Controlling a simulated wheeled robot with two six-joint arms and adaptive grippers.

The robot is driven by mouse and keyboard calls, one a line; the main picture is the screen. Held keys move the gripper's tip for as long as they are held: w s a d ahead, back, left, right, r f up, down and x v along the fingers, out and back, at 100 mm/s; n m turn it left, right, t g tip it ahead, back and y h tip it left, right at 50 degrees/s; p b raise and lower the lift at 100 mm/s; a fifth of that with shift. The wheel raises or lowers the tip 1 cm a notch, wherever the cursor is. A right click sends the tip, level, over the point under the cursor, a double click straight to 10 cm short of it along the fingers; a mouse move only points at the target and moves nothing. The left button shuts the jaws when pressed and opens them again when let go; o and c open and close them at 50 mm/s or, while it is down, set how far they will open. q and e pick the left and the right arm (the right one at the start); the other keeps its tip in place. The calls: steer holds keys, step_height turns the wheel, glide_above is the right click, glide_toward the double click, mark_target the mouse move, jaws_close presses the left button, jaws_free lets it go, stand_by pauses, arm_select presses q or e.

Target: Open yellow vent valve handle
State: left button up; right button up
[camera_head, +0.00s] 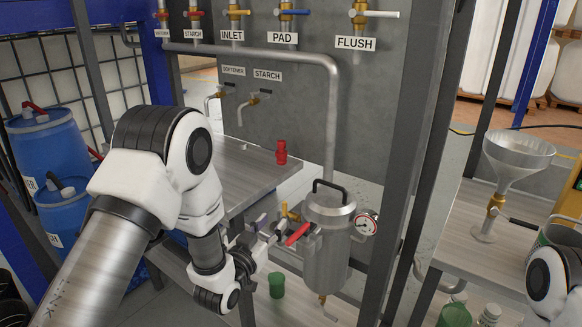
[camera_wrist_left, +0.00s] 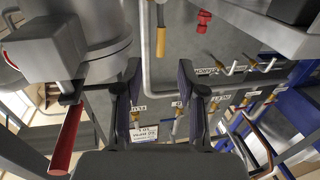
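The yellow vent valve handle (camera_head: 289,212) shows small beside the steel filter pot (camera_head: 327,250) in the head view. In the left wrist view the yellow handle (camera_wrist_left: 160,42) hangs ahead of the fingers, roughly in line with the gap between them. My left gripper (camera_head: 263,226) is just left of the pot's valves. In the left wrist view its two dark fingers (camera_wrist_left: 160,80) are apart, with nothing seen held between them. A red handle (camera_head: 298,234) is close to the gripper and shows at lower left in the wrist view (camera_wrist_left: 66,140). My right gripper is out of view.
A grey bench (camera_head: 240,165) with a red fitting (camera_head: 281,152) lies behind the gripper. A pressure gauge (camera_head: 366,223) sits right of the pot. A dark frame post (camera_head: 412,150) stands further right. Blue drums (camera_head: 45,150) are at left.

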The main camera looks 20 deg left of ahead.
mark_target(283, 209)
arm_select(q)
steer(key=w, duration=0.5)
steer(key=w+d, duration=0.1)
steer(key=w, duration=0.1)
steer(key=shift+w+d+r+p, duration=0.1)
steer(key=shift+w+p, duration=0.2)
steer(key=shift+w, duration=0.2)
jaws_close()
